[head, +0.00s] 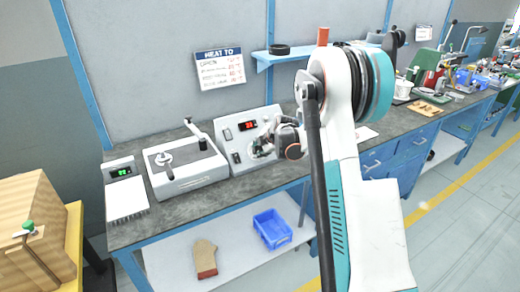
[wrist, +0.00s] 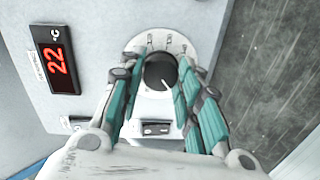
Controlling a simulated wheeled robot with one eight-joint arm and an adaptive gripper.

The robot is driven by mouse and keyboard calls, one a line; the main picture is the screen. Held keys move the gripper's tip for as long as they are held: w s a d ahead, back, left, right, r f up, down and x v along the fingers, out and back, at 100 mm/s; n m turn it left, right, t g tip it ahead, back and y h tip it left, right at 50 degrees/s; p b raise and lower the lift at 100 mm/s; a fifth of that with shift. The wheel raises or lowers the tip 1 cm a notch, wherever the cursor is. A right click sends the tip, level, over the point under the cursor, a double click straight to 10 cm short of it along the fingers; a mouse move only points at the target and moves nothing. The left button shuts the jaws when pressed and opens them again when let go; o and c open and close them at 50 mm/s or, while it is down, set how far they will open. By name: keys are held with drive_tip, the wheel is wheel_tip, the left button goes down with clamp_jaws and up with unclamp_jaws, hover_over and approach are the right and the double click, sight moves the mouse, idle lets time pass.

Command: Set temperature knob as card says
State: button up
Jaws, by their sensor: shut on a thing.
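The black temperature knob (wrist: 160,72) sits on a pale round dial on the grey control panel (head: 240,126). My gripper (wrist: 160,76) is at the knob, its teal fingers closed on both sides of it. In the head view my gripper (head: 264,147) is at the panel's lower right and hides most of the knob. The red display (wrist: 57,61) reads 22 with a °C mark beside it. The card (head: 219,66) headed "HEAT TO" hangs on the wall above the panel; its several lines are too small to read surely.
A white lidded unit (head: 185,168) stands left of the panel, and a device with a green display (head: 122,172) is farther left. Rocker switches (wrist: 156,128) are below the knob. A blue bin (head: 272,229) and a tan mitt (head: 205,258) lie on the lower shelf.

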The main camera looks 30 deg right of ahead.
drive_tip(key=shift+m, duration=2.5)
drive_tip(key=shift+y, duration=0.3)
drive_tip(key=o, duration=1)
drive_tip(key=shift+o, duration=0.2)
drive_tip(key=shift+s+p, duration=0.1)
drive_tip(key=shift+p, duration=0.2)
drive_tip(key=v, duration=1.1)
drive_tip(key=shift+s+r, duration=0.25)
drive_tip(key=shift+r, duration=0.05)
